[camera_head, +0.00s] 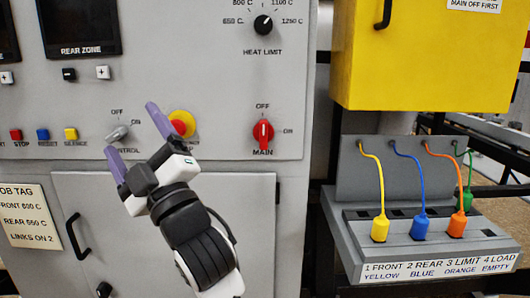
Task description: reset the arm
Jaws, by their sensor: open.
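My gripper (138,140) is at the left centre of the head view, in front of the furnace's grey control panel (215,90). Its two purple fingers are spread wide, with nothing between them. The upper finger overlaps the yellow and red stop button (185,122) in the picture and partly hides it. The lower finger is below the control knob (118,133). I cannot tell whether either finger touches the panel. My arm comes up from the bottom of the view.
The red main switch (263,132) and heat limit knob (263,25) are right of my gripper. A yellow box (425,60) hangs above a grey link tray (350,252) with yellow, blue, orange and green plugs. A door handle (77,237) protrudes at lower left.

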